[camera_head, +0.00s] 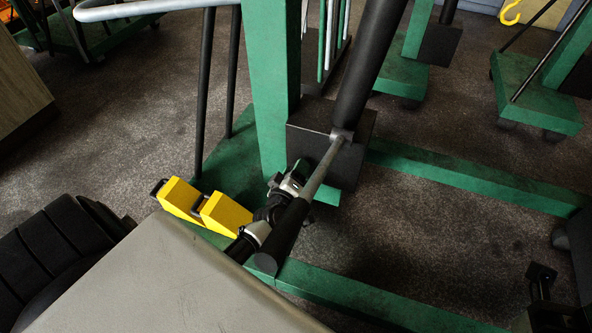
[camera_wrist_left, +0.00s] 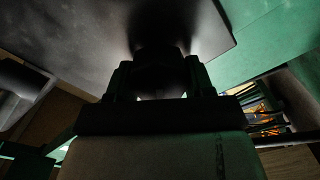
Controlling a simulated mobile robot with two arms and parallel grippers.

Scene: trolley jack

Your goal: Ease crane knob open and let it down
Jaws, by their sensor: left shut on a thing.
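The green crane (camera_head: 270,95) stands in the middle of the head view, with a black block (camera_head: 355,148) at the foot of its post. A black ram (camera_head: 370,65) rises from the block. A grey lever with a black grip (camera_head: 283,238) slants down in front of it. My left gripper (camera_head: 293,178) is at the block's lower left side, partly behind the lever. In the left wrist view, the fingers are shut on a dark round knob (camera_wrist_left: 158,72) close to a dark block face. The knob is hidden in the head view. I cannot make out my right gripper.
Two yellow wedge pieces (camera_head: 203,207) lie by the crane's base, left of my arm. Green base legs (camera_head: 470,183) run right across the floor. Other green cranes (camera_head: 540,100) stand behind. Dark parts (camera_head: 545,290) at the lower right are unclear. Floor between the legs is clear.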

